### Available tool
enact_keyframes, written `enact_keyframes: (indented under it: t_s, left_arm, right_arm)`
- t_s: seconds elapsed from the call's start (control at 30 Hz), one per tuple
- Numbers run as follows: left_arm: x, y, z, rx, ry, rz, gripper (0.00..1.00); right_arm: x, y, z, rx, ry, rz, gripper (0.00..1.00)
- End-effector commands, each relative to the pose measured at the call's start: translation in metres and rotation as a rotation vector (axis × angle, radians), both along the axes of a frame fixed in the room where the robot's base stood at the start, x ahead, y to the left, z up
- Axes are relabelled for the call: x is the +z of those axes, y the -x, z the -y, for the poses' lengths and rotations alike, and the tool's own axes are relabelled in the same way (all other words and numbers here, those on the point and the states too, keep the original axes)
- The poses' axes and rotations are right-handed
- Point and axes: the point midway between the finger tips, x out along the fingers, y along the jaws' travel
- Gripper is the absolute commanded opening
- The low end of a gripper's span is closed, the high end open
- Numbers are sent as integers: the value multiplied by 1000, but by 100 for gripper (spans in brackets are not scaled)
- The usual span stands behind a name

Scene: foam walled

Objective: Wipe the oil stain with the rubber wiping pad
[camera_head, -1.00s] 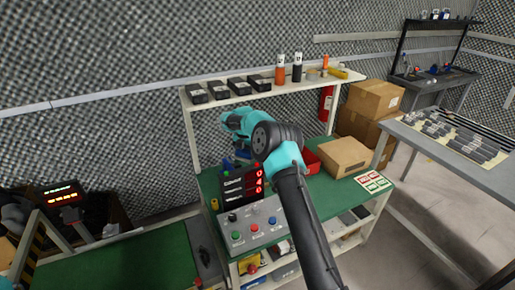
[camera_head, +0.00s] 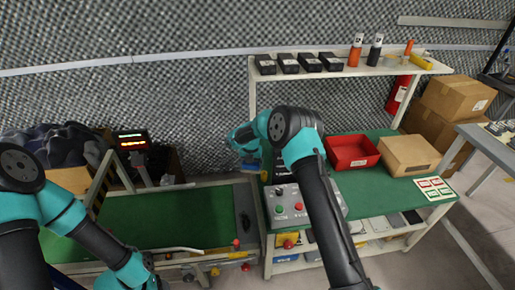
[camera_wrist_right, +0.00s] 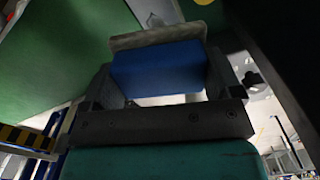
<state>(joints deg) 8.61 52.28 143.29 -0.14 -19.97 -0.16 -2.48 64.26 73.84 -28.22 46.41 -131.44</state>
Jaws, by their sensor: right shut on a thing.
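In the camera_head view the gripper is over the gap between the green conveyor (camera_head: 150,222) and the green-topped workbench (camera_head: 370,185). I cannot make out an oil stain. My left arm comes in from the left; its gripper is out of frame.
A control box (camera_head: 289,203) with buttons stands near the workbench's left edge. A red bin (camera_head: 352,152) and a cardboard box (camera_head: 409,155) stand to its right. A shelf (camera_head: 340,72) with black boxes and bottles rises behind. The conveyor's green surface is largely clear.

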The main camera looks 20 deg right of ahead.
Motion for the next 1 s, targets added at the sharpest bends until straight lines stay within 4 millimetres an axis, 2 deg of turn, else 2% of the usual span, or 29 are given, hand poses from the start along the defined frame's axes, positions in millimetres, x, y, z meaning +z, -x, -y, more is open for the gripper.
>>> enact_keyframes:
  t_s: [0.03,0.2,0.43,0.7,1.0]
  left_arm:
    - [0,0,0,0,0,0,58]
    - [0,0,0,0,0,0,58]
    - [0,0,0,0,0,0,58]
    - [0,0,0,0,0,0,58]
    - [0,0,0,0,0,0,58]
  right_arm:
    - [-16,11,-6,24,1,-8,66]
    - [-64,44,-27,104,0,-7,66]
    - [-120,93,-53,206,-2,-8,66]
    - [-155,130,-70,273,-2,-6,66]
    - [-180,161,-82,328,1,-4,66]
